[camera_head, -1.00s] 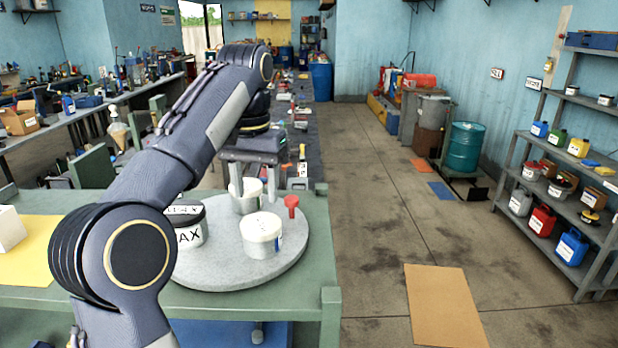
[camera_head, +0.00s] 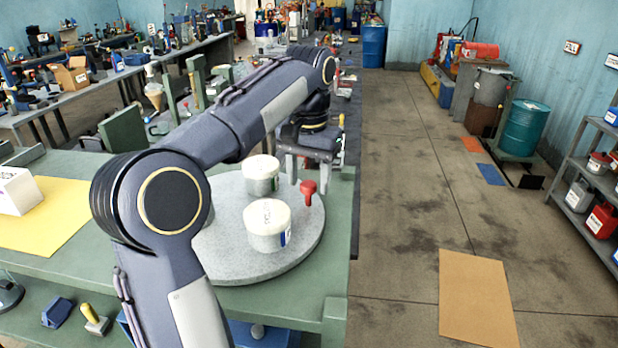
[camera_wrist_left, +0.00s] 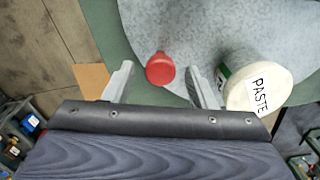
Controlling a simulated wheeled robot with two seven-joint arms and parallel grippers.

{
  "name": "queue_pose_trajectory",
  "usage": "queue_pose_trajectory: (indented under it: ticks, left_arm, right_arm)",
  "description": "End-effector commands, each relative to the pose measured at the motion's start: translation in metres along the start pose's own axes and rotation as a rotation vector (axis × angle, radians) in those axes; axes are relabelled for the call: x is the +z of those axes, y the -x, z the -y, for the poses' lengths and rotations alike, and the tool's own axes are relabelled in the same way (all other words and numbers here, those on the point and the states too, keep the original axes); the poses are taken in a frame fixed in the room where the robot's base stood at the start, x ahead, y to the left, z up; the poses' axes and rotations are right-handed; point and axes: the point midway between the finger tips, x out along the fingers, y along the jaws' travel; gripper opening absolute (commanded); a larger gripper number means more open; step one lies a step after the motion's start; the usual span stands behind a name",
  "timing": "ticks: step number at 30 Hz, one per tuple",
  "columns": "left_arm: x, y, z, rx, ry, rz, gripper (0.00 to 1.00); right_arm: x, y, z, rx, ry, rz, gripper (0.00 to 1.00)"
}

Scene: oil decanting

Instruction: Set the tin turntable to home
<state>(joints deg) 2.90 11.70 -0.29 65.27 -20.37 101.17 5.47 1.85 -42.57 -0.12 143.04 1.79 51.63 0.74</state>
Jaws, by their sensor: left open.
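The tin turntable (camera_head: 225,262) is a round grey disc on the green bench. A red knob (camera_head: 308,187) stands upright near its right rim. Two pale tins, a rear one (camera_head: 262,176) and a front one (camera_head: 268,226), stand on it; my arm hides its left part. My left gripper (camera_head: 310,172) is open and points down over the knob. In the left wrist view the red knob (camera_wrist_left: 160,68) shows between the open fingers of the left gripper (camera_wrist_left: 159,70), with no clear contact. A tin labelled PASTE (camera_wrist_left: 258,88) is close beside the right finger. My right gripper is out of view.
The green bench (camera_head: 60,240) carries a yellow sheet (camera_head: 55,225) and a white box (camera_head: 17,191) at left. The floor right of the bench is open, with a tan mat (camera_head: 478,300). Shelves (camera_head: 590,190) stand at far right.

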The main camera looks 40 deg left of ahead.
Motion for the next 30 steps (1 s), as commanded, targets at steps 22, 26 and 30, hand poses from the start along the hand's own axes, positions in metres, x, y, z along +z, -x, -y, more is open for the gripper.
queue_pose_trajectory:
  ticks: [22,26,30]
  left_arm:
    - [0.0,-0.0072,0.0002,0.0,0.001,0.0,0.02]
    - [0.0,-0.0072,0.0002,0.0,0.0,0.0,0.0]
    - [0.0001,-0.0073,0.0001,0.0,-0.002,0.0,0.0]
  right_arm:
    - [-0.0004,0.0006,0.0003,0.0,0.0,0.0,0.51]
    - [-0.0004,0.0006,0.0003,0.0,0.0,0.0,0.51]
    - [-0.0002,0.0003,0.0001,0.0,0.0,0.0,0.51]
